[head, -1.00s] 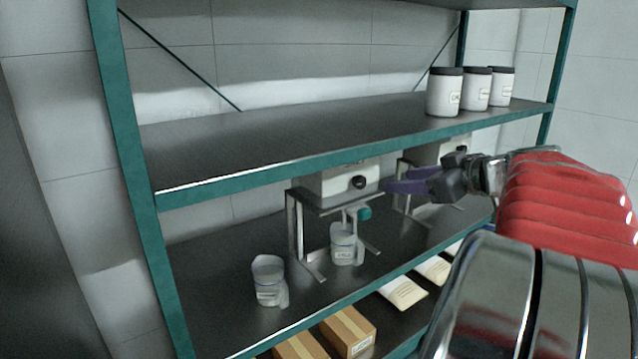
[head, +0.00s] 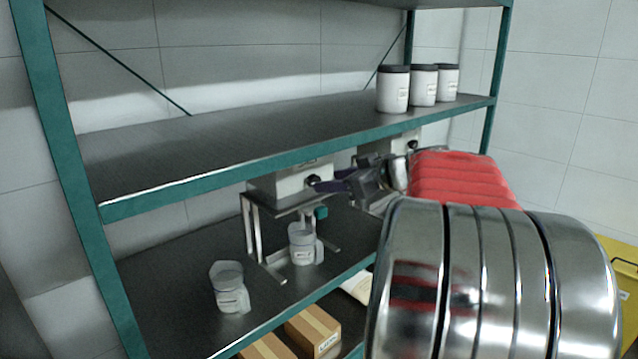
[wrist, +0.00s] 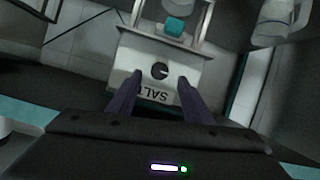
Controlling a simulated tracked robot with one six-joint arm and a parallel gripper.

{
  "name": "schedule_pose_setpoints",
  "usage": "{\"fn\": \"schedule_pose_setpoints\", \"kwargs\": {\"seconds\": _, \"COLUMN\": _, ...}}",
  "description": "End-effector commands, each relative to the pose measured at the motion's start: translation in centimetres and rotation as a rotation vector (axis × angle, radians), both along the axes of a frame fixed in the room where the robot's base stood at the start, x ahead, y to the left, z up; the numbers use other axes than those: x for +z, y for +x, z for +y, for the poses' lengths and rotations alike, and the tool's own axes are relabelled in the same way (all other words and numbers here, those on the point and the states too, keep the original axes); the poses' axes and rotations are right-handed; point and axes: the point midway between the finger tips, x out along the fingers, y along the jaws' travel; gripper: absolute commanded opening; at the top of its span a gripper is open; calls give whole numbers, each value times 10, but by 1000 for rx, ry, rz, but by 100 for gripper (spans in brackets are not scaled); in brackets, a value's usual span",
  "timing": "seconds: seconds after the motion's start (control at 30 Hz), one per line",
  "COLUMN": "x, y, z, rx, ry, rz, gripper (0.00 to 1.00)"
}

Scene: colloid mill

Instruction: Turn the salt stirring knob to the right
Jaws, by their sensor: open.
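The salt stirrer (wrist: 185,62) is a pale box on a metal stand, labelled SALT in the wrist view. Its round black knob (wrist: 159,71) sits on the front face. In the head view the stirrer box (head: 283,185) stands on the middle shelf, with the knob (head: 313,180) partly covered by my gripper. My gripper (wrist: 160,88) is open, with dark purple fingers either side of the knob in the wrist view. The fingertips look just short of the knob or beside it; contact cannot be told. It also shows in the head view (head: 325,184).
A jug (head: 302,246) stands under the stirrer and another jug (head: 230,290) stands to its left. The upper shelf's teal edge (head: 250,168) runs close above my gripper. A second machine (head: 385,146) is behind my arm. White jars (head: 393,90) stand above.

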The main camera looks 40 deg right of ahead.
Motion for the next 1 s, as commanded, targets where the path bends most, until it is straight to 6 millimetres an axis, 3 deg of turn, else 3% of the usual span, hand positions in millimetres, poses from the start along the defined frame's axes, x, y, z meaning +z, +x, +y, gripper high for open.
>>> {"fn": "schedule_pose_setpoints", "kwargs": {"seconds": 0.33, "x": -18, "y": 43, "z": 1, "rx": 1, "ry": 0, "rz": 0, "gripper": 46}}
{"fn": "schedule_pose_setpoints", "kwargs": {"seconds": 0.73, "x": -20, "y": 48, "z": 0, "rx": -2, "ry": -1, "rz": 0, "gripper": 46}}
{"fn": "schedule_pose_setpoints", "kwargs": {"seconds": 1.0, "x": -19, "y": 48, "z": 0, "rx": -3, "ry": -1, "rz": -1, "gripper": 27}}
